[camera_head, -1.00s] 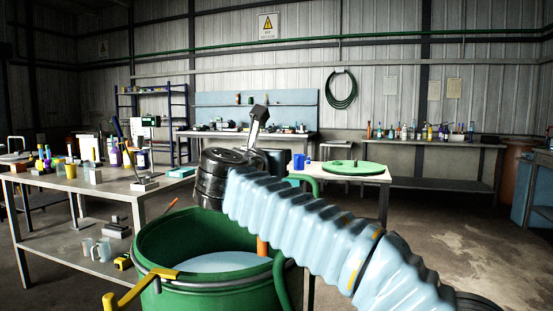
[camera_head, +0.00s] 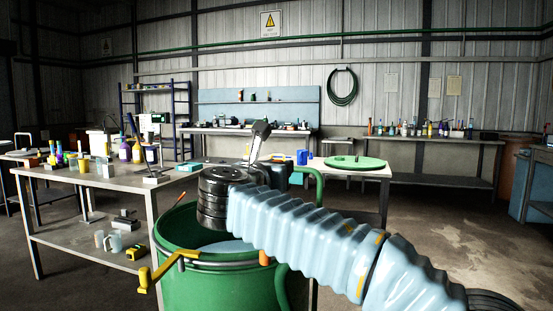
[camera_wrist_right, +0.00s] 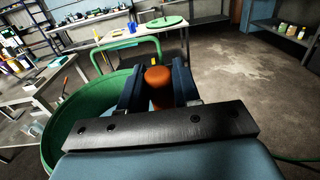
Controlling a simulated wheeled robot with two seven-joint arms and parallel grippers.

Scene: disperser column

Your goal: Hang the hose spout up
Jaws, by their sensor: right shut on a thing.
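My right gripper (camera_wrist_right: 157,90) is shut on an orange upright cylinder (camera_wrist_right: 158,76), which seems to be the hose spout. In the head view a bit of this orange piece (camera_head: 264,257) shows below my pale blue ribbed arm sleeve, beside the drum's right rim; the fingers are hidden there. A green hose or tube (camera_head: 283,288) runs down near it, and a green arch (camera_wrist_right: 128,44) stands behind it in the right wrist view. I cannot tell how these join the spout. My left gripper is in neither view.
An open green drum (camera_head: 215,285) with pale contents and a yellow lever (camera_head: 165,268) stands under my right arm. A cluttered workbench (camera_head: 105,182) is on the left. A table with a round green lid (camera_head: 353,163) is behind. Floor is clear on the right.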

